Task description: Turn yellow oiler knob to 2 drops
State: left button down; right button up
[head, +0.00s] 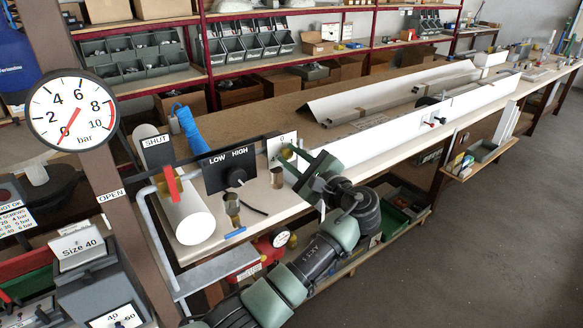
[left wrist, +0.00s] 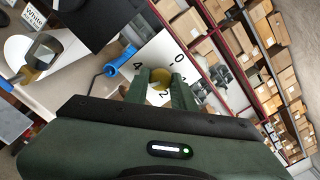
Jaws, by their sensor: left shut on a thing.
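The yellow oiler knob (left wrist: 159,75) sits on a white dial plate (left wrist: 152,55) in the left wrist view. The numbers 0, 2 and 4 show around it. My left gripper (left wrist: 159,86) has its green fingers on either side of the knob and is shut on it. In the head view the plate (head: 281,141) stands at the back of the bench, right of the LOW HIGH panel. My left gripper (head: 294,164) reaches it from the right, and the knob is mostly hidden there. The knob's pointer cannot be made out. My right gripper is not in view.
The black LOW HIGH panel (head: 230,169) with its knob stands close left of the plate. A red shut-off lever (head: 171,184) and a pressure gauge (head: 72,111) are further left. A brass fitting with a blue handle (head: 233,213) is in front. Long white profiles (head: 400,130) lie to the right.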

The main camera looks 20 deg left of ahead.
pick_arm(q)
jog(key=n+b, duration=1.1)
jog(key=b, duration=0.2)
jog(key=shift+f+n, duration=0.2)
jog(key=shift+n, duration=0.2)
jog(key=shift+r+n+b, duration=0.2)
jog(key=shift+n+b, duration=1.65)
jog(key=shift+n, duration=0.05)
jog(key=c, duration=1.2)
grip_release()
jog(key=shift+r, duration=0.1)
